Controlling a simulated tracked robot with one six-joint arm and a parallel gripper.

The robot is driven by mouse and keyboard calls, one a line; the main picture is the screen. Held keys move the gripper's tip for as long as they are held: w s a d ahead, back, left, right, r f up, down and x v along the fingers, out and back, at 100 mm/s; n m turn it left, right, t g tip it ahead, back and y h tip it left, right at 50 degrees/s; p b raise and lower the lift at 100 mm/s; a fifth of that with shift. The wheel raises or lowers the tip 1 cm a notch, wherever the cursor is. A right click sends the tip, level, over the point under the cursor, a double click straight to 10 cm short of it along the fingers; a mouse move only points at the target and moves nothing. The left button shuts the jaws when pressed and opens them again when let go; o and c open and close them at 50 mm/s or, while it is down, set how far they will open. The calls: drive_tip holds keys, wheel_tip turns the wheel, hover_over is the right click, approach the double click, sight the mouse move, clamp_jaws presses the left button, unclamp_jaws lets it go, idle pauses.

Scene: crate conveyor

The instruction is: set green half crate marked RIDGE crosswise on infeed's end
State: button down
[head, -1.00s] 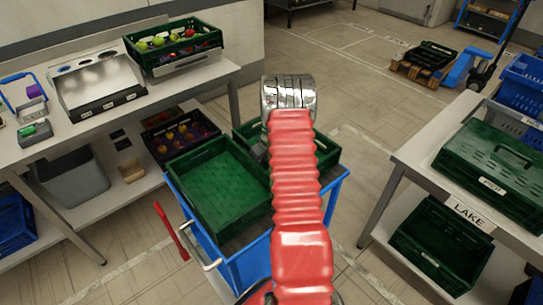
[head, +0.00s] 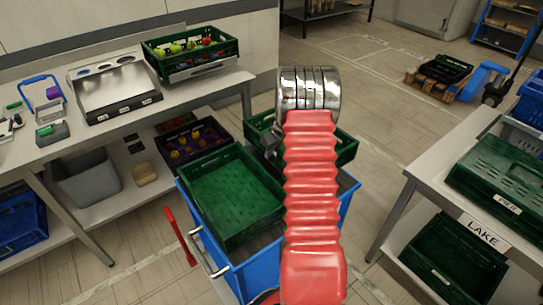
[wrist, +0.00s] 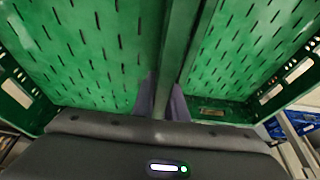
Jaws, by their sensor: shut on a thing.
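A green crate (head: 346,150) with slotted sides is at the far right of the blue cart, partly hidden by my red arm. It sits higher than the green crate (head: 235,195) beside it on the cart. My gripper (wrist: 161,100) shows in the wrist view, its purple-grey fingers shut on a crate wall between two green slotted crate floors. In the head view my arm hides the fingers. No RIDGE marking is readable on either crate. I cannot make out the infeed's end.
The blue cart (head: 262,270) stands between a left bench (head: 55,145) and a right table (head: 432,165) labelled LAKE. A green crate (head: 500,180) lies on the right table. A fruit crate (head: 190,57) stands on the left bench.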

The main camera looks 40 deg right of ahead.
drive_tip(key=shift+w+r, duration=0.1)
idle(0.4)
drive_tip(key=w+a+r+n, duration=0.1)
drive_tip(key=w+a+r, duration=0.2)
drive_tip(key=a+r, duration=0.3)
drive_tip(key=w+a+r+n+y, duration=0.1)
drive_tip(key=w+a+r, duration=0.25)
drive_tip(key=a, duration=0.45)
drive_tip(key=w+a+r+n, duration=0.1)
drive_tip(key=w+a+r, duration=0.2)
drive_tip(key=a+r, duration=0.4)
drive_tip(key=s+a+r, duration=0.1)
drive_tip(key=a+r, duration=0.5)
drive_tip(key=a, duration=0.5)
drive_tip(key=s+a+r+n, duration=0.1)
drive_tip(key=a+r, duration=0.6)
drive_tip(key=a, duration=0.4)
drive_tip(key=shift+s+a+n+y, duration=0.15)
drive_tip(key=shift+s+n+y, duration=0.15)
drive_tip(key=shift+s+y, duration=0.1)
drive_tip(key=shift+s, duration=0.1)
